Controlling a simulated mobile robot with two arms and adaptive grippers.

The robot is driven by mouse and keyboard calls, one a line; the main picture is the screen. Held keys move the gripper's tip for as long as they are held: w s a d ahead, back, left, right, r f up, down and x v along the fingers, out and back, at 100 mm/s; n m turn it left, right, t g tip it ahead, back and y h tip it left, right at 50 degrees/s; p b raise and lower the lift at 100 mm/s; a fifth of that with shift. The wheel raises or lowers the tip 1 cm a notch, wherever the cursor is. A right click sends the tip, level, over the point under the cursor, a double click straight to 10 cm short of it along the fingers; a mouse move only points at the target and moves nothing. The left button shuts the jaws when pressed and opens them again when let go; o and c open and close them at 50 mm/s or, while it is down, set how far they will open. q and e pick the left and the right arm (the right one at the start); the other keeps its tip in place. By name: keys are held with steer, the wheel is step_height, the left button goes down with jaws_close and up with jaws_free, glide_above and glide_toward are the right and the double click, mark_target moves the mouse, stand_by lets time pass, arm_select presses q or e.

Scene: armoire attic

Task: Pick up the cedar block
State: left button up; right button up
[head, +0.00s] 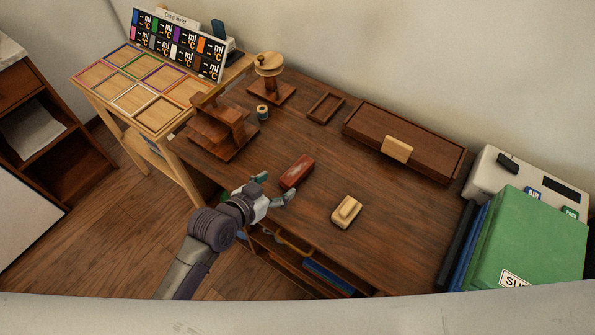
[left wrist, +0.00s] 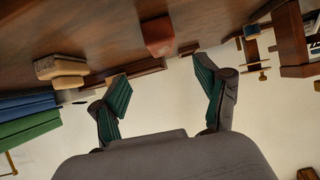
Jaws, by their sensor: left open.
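A reddish-brown block (head: 297,171), which I take to be the cedar block, lies flat on the dark wooden desk, left of the desktop's middle. It also shows in the left wrist view (left wrist: 158,36), upside down, beyond the gap between the fingers. My left gripper (head: 276,187) is open and empty at the desk's front edge, just short of the block and apart from it. Its green-padded fingers (left wrist: 163,84) stand wide apart in the left wrist view. My right gripper is not in view.
A pale wooden piece (head: 346,212) lies right of the block. A wooden stand (head: 223,128), a small spool (head: 263,112), a small tray (head: 325,107) and a long lidded box (head: 403,141) stand farther back. A green box (head: 535,243) is at right.

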mark_target(295, 171)
arm_select(q)
steer(key=x, duration=0.4)
steer(key=shift+w+f, duration=0.1)
steer(key=shift+w, duration=0.1)
steer(key=shift+x, duration=2.75)
steer(key=c, duration=1.3)
